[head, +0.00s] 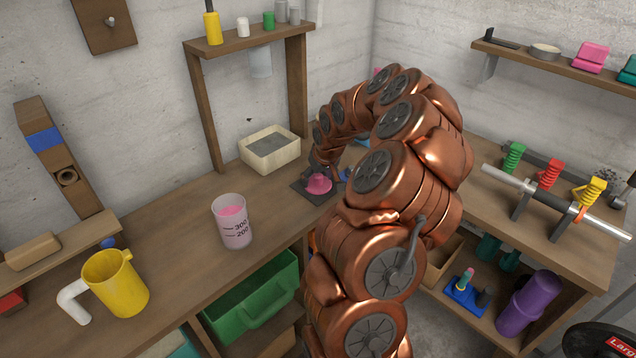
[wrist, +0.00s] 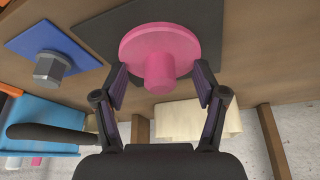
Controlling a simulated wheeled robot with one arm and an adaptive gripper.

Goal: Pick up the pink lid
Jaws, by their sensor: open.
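The pink lid (wrist: 160,42) is a round disc with a knob. In the wrist view it lies on a dark square mat (wrist: 205,15), with its knob (wrist: 159,72) between my gripper's fingers. My gripper (wrist: 160,88) is open, one finger on each side of the knob, with gaps showing. In the head view the pink lid (head: 319,184) sits on the dark mat (head: 300,190) on the wooden bench. My gripper (head: 322,170) is just above it there, partly hidden by my copper-coloured arm.
A beige bin (head: 270,149) stands behind the lid. A pink-filled beaker (head: 232,222) and a yellow mug (head: 115,283) stand to the left. In the wrist view, a blue plate with a hex bolt (wrist: 50,66) lies left of the lid.

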